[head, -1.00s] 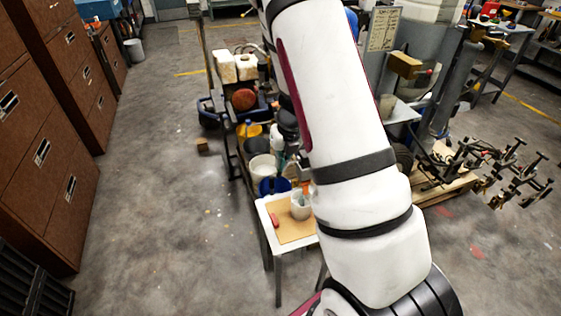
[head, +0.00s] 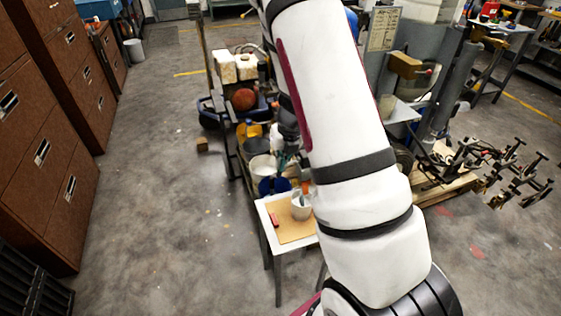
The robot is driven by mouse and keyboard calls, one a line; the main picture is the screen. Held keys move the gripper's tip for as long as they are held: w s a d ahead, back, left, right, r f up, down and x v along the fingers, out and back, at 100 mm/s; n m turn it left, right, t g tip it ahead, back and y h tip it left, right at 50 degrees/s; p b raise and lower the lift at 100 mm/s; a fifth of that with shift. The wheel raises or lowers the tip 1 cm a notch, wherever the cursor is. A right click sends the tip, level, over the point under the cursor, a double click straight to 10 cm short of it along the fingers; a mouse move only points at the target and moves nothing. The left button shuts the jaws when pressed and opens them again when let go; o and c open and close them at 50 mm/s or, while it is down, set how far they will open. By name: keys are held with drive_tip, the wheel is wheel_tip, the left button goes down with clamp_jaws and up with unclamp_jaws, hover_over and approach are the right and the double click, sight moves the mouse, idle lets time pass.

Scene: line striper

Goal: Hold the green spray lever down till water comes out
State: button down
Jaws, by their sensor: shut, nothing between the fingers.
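My gripper (head: 304,143) shows only in part, as a small dark shape beside the left edge of my white arm, above the cluttered far part of the small table. It appears shut and empty. A small greenish-grey shape (head: 280,140) is just left of it, perhaps part of the sprayer. The green spray lever cannot be made out clearly, and I cannot tell whether the fingers touch it. No water is visible. My arm hides much of the area to the right.
The small white table (head: 263,215) bears a tan board (head: 290,233), a red item (head: 274,220) and a white cup (head: 301,209). A white bucket (head: 262,167) and a blue container (head: 270,186) stand behind.

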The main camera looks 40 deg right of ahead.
drive_tip(key=shift+d, duration=0.1)
idle(0.3)
drive_tip(key=shift+s+d+r, duration=0.25)
drive_tip(key=shift+d+r, duration=0.1)
drive_tip(key=shift+d, duration=0.25)
